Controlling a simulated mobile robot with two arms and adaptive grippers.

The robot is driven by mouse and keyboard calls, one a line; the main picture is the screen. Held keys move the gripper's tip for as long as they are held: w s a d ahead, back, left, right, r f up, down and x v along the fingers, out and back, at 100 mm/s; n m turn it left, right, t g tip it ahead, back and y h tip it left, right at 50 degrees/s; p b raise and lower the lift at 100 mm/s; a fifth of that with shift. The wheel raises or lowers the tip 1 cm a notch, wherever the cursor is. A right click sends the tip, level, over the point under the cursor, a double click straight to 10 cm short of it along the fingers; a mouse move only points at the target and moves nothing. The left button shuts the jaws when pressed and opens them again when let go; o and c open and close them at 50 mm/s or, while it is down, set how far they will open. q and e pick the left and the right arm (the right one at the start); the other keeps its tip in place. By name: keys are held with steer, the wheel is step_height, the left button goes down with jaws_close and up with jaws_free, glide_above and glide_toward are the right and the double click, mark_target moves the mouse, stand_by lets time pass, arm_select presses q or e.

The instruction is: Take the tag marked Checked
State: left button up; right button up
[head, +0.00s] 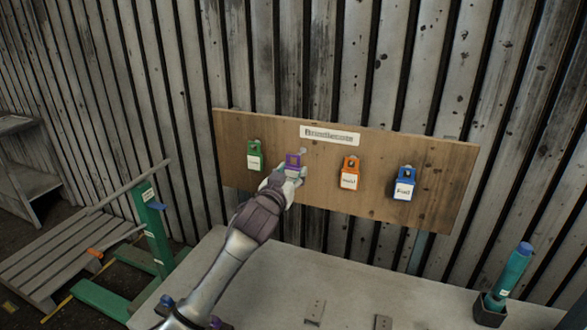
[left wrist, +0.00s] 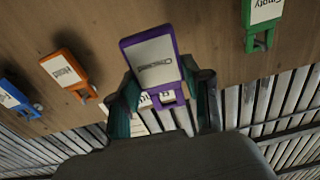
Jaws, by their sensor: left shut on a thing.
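The purple tag (head: 293,160) is at the wooden board, between the green tag and the orange tag. In the left wrist view the purple tag (left wrist: 151,62) has a white label whose upside-down word looks like Checked. My left gripper (head: 288,174) reaches up to it from below and is shut on it. In the left wrist view the fingers of my left gripper (left wrist: 165,95) sit on either side of the tag's lower end. Whether the tag still hangs on its hook is hard to tell. My right gripper is not in view.
The board (head: 436,200) also carries a green tag (head: 255,155), an orange tag (head: 350,172) and a blue tag (head: 404,183). A green stand (head: 158,235) is at left.

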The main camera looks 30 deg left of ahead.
arm_select(q)
steer(key=shift+s, duration=0.2)
steer(key=p+v, duration=0.2)
steer(key=v, duration=0.6)
stand_by(0.3)
stand_by(0.4)
